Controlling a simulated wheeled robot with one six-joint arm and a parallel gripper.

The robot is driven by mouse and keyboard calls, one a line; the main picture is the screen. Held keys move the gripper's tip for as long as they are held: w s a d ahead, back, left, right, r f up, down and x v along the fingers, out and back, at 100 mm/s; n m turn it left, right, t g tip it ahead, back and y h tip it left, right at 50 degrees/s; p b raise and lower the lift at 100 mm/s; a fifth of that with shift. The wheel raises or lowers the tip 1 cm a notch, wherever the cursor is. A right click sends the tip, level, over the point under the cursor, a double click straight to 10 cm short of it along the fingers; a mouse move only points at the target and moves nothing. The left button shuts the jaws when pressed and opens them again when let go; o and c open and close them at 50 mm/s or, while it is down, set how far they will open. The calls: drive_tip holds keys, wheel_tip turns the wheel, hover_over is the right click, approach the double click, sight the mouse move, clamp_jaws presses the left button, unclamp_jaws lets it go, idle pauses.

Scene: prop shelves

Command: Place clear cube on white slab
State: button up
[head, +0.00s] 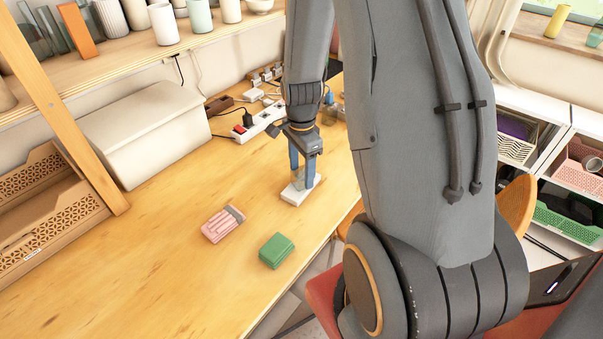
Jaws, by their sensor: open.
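The white slab (292,196) lies flat on the wooden table, near its right edge. My gripper (303,178) points straight down over the slab, with its blue-grey fingers apart and their tips close to the slab's top. A small pale, see-through shape shows by the fingertips on the slab. It may be the clear cube, but it is too small and too covered by the fingers to be sure. I cannot tell if the fingertips touch it.
A pink ribbed block (219,227) with a greyish end and a green block (277,251) lie on the table in front of the slab. A white power strip (262,124) with plugs lies behind. A white box (140,130) stands against the wall.

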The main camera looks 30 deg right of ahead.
sight(301, 172)
wheel_tip(301, 172, up, 10)
drive_tip(key=b, duration=0.2)
drive_tip(key=s+a+r+n+t, duration=0.1)
drive_tip(key=s+a+n, duration=0.9)
drive_tip(key=n, duration=0.8)
drive_tip(key=shift+a+r, duration=0.15)
drive_tip(key=shift+a, duration=0.95)
